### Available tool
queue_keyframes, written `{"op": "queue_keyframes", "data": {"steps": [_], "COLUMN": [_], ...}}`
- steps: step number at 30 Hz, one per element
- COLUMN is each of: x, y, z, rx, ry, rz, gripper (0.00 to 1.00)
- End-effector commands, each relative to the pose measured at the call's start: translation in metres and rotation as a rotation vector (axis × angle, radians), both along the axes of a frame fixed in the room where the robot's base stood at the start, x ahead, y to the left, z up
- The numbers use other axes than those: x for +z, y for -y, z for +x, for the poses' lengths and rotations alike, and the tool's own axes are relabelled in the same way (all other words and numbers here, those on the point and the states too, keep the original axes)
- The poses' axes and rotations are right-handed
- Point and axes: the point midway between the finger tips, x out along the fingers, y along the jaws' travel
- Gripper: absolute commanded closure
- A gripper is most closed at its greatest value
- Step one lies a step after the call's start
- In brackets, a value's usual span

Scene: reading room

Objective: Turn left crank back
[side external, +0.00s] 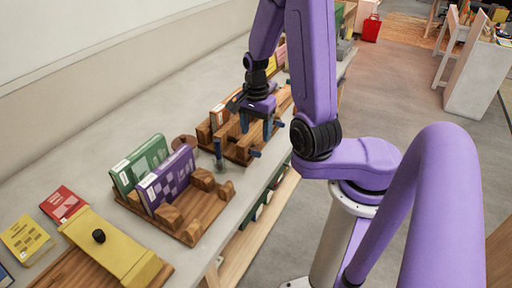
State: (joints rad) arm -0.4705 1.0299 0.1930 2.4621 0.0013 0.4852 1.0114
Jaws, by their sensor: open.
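A wooden block fixture (240,148) stands on the grey counter, below my gripper. Small dark-blue parts stick out of it. Whether a finger touches a blue part is not clear.
Green (140,163) and purple (168,180) books stand in a wooden rack on the left. Nearer are a yellow press-like board (115,245) with a black knob, and flat red (63,204) and yellow (25,238) books. The counter's wall side is clear.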

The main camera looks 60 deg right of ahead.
Motion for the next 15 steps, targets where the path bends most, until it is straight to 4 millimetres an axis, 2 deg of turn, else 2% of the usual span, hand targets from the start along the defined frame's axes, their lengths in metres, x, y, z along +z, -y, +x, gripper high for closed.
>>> {"op": "queue_keyframes", "data": {"steps": [9, 15], "x": [-0.041, -0.059], "y": [-0.001, -0.001], "z": [-0.002, -0.001], "rx": [0.001, 0.001], "ry": [-0.005, -0.003], "rz": [0.004, 0.002], "gripper": [0.38, 0.38]}}
